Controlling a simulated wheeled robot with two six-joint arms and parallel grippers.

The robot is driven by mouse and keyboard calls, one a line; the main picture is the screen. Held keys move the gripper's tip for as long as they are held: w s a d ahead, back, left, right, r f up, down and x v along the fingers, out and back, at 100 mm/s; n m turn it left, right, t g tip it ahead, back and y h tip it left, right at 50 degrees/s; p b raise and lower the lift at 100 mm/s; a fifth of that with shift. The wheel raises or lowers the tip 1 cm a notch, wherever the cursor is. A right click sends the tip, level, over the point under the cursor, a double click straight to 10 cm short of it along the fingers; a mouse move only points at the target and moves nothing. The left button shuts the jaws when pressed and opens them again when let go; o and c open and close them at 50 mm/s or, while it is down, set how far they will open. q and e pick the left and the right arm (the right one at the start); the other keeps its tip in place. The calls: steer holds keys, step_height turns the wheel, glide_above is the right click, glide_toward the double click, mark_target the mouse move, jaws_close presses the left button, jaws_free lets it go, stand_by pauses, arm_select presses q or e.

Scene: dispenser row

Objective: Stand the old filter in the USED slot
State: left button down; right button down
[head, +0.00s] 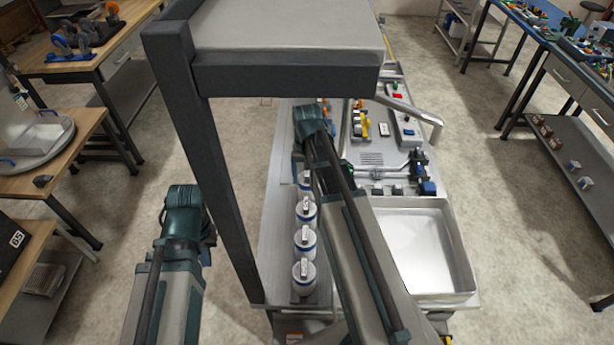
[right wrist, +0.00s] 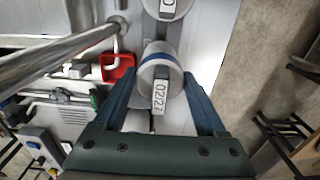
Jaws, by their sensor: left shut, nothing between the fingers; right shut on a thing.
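In the right wrist view, a white round filter (right wrist: 162,66) with a blue band and a tag reading 02/27 sits between the fingers of my right gripper (right wrist: 165,88), which is shut on it. In the head view my right arm reaches over the bench, and its gripper (head: 312,122) hides the held filter. My left gripper (head: 192,215) is shut and empty, left of the bench over the floor; its fingertips are hardly visible. A red-rimmed square opening (right wrist: 118,67) is left of the held filter in the right wrist view. No USED lettering is readable.
Several white filters, such as the front one (head: 306,277), stand in a row left of my right arm. A steel tray (head: 455,260) is at the right. A dark frame post (head: 205,160) stands between my arms. A curved pipe (right wrist: 75,48) crosses left of the held filter.

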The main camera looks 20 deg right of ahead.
steer(key=shift+f+b, duration=0.95)
steer(key=shift+f, duration=0.15)
jaws_free()
step_height(320, 180, up, 14)
steer(key=p, duration=1.4)
